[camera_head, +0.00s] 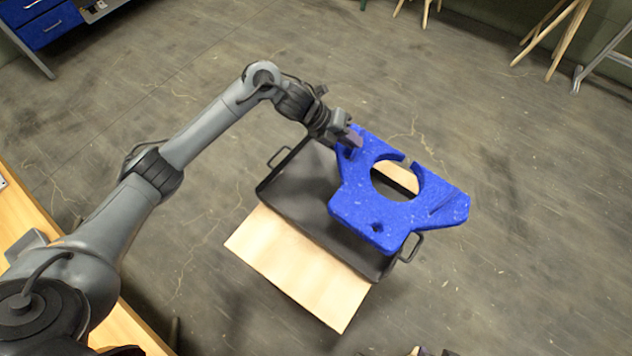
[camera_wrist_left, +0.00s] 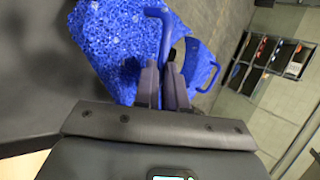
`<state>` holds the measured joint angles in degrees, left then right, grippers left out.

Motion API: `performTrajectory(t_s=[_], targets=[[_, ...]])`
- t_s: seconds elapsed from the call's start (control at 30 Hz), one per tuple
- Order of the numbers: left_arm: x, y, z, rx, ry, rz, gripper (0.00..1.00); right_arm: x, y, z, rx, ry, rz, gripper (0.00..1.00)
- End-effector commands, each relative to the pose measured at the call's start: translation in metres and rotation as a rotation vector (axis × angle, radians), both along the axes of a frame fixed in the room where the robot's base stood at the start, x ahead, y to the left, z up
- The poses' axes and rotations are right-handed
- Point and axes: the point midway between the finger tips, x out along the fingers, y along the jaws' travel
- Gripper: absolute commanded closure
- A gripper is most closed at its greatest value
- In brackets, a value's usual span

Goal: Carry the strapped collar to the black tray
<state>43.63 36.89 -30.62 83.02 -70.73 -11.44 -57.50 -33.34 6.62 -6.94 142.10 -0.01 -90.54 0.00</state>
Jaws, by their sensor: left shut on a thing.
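The strapped collar (camera_head: 375,207) is a speckled blue block with a large round opening and a slot on its far side. My left gripper (camera_head: 350,140) is shut on its upper left corner. The collar overlaps the right part of the black tray (camera_head: 300,195) and reaches past its right side; whether it touches the tray is unclear. In the left wrist view, the jaws (camera_wrist_left: 165,75) close on a blue loop, probably a strap, on the collar (camera_wrist_left: 110,45). My right gripper is not seen.
The tray, with handles at both ends, rests on a light wooden surface (camera_head: 290,265). A blue drawer cabinet (camera_head: 45,22) stands at the far left. Wooden legs (camera_head: 552,35) stand at the far right. The grey floor around is mostly clear.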

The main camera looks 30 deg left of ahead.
Motion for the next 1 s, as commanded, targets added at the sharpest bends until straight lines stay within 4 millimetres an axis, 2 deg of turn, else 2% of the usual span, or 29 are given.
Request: performTrajectory(t_s=[0.17,0.4,0.6,0.87,1.0], targets=[[-0.007,0.024,-0.018,-0.001,0.004,0.002,1.0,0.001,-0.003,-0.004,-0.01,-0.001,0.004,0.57],[-0.02,0.071,-0.047,0.0,0.005,0.002,1.0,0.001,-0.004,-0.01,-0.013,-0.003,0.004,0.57],[-0.027,0.097,-0.063,-0.001,0.003,0.0,1.0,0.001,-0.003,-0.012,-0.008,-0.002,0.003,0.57],[-0.029,0.106,-0.07,-0.003,0.002,-0.002,1.0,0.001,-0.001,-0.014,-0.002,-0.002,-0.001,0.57],[-0.03,0.105,-0.084,-0.003,0.003,-0.002,1.0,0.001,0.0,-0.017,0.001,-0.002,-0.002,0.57]])
